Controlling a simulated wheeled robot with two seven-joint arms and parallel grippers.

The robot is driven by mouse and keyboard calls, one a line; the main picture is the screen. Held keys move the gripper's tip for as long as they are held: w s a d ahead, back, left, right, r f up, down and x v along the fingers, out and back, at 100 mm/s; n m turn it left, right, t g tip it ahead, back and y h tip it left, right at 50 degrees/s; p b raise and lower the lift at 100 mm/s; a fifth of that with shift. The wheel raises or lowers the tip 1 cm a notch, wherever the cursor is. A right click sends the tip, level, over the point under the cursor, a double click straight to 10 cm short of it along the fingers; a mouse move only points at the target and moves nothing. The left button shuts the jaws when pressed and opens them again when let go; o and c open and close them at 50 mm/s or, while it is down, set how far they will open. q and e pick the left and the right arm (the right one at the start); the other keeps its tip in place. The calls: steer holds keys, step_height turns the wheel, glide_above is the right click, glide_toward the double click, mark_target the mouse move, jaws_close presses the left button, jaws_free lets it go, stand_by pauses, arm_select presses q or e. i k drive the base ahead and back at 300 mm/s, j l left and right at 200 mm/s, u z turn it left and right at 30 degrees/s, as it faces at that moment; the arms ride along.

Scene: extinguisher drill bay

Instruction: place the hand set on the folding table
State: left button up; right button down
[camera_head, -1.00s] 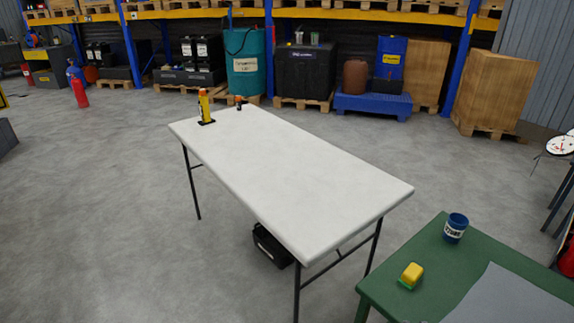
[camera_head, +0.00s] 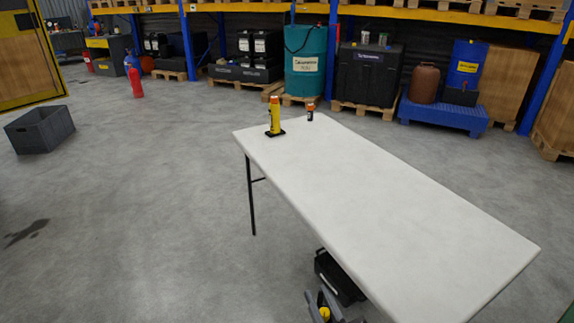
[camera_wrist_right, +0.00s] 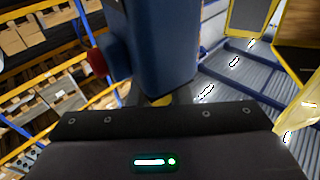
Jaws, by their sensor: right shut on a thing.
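The folding table (camera_head: 390,190) has a white top and dark legs and fills the middle and right of the head view. Near its far left corner stand a yellow device in a black base (camera_head: 275,118) and a small orange-and-black item (camera_head: 310,112). My right gripper (camera_head: 325,302) shows at the bottom edge of the head view, in front of the table's near side, with a yellow spot between its fingers. In the right wrist view it is shut on a dark blue body with a red knob, seemingly the hand set (camera_wrist_right: 150,45). My left gripper is out of view.
A black case (camera_head: 338,278) sits on the floor under the table. A grey crate (camera_head: 40,130) stands at the left. A red extinguisher (camera_head: 136,84) and loaded pallets line the back. Most of the tabletop and the floor to its left are bare.

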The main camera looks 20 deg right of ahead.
mark_target(385, 228)
steer(key=i+j, duration=0.1)
steer(key=i, duration=0.6)
steer(key=i+j, duration=0.15)
steer(key=i, duration=0.55)
steer(key=i+z, duration=0.45)
steer(key=i+j+z, duration=0.2)
steer(key=z, duration=0.2)
steer(key=i+j+z, duration=0.3)
steer(key=z, duration=0.15)
steer(key=i+j+z, duration=0.2)
steer(key=z, duration=0.25)
steer(key=i+j+z, duration=0.2)
steer(key=z, duration=0.2)
steer(key=i+j+z, duration=0.15)
steer(key=j+z, duration=0.3)
steer(key=i+j+z, duration=0.1)
steer(key=j+z, duration=0.15)
steer(key=z, duration=0.15)
steer(key=j+z, duration=0.45)
steer(key=j, duration=0.3)
steer(key=i, duration=0.05)
